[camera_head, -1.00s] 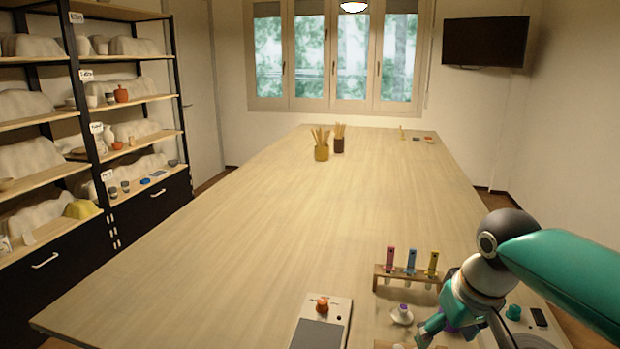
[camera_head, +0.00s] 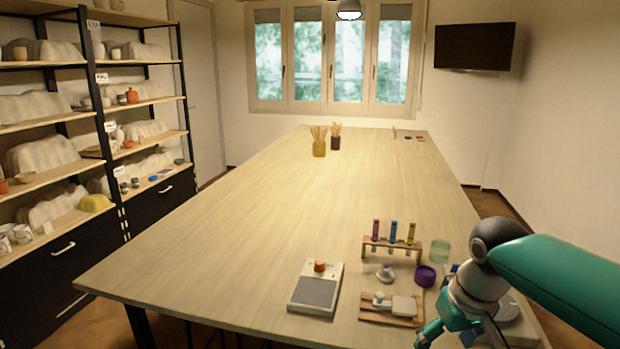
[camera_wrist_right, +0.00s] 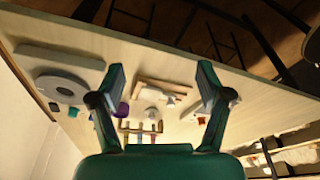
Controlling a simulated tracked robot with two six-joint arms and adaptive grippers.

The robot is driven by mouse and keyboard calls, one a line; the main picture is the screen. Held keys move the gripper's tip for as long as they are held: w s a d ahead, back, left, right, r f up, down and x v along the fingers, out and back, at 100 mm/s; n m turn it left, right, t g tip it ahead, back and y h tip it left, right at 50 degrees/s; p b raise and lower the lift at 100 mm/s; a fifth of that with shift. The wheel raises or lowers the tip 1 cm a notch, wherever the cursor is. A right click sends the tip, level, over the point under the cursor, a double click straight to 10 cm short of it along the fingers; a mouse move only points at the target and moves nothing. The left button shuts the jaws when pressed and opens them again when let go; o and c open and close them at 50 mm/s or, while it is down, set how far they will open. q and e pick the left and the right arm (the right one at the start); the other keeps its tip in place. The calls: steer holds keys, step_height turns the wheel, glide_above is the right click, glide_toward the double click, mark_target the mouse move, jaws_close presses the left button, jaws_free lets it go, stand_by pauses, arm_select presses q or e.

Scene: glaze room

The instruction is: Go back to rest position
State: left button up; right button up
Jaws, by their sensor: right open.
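My right gripper (camera_head: 447,330) is low at the right of the head view, over the near right end of the long wooden table (camera_head: 250,230). In the right wrist view its two green fingers (camera_wrist_right: 160,85) stand wide apart with nothing between them. The table top and its small items show beyond the fingers. My left gripper is in neither view.
Near the right arm are a test-tube rack (camera_head: 391,245), a purple bowl (camera_head: 425,276), a wooden tray (camera_head: 372,317) with white items, and a scale-like device (camera_head: 316,289). Pots of sticks (camera_head: 319,148) stand farther back. Shelves (camera_head: 60,125) line the left. The table's middle is clear.

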steer(key=s+a+f+g, duration=0.1)
steer(key=s+f+g, duration=0.2)
steer(key=f, duration=0.8)
steer(key=s+f+g, duration=0.2)
steer(key=s+f, duration=0.1)
steer(key=f, duration=0.8)
steer(key=s+a+f+m+y, duration=0.2)
steer(key=s+a+f, duration=0.3)
steer(key=s+f, duration=0.4)
steer(key=s+a+f+m+y, duration=0.1)
steer(key=s+a+f+y, duration=0.1)
steer(key=s+a+f, duration=0.5)
steer(key=shift+w+d+f+m+t+p, duration=0.35)
steer(key=shift+w+d+f+m+t, duration=0.05)
steer(key=shift+w+d+f+t, duration=1.2)
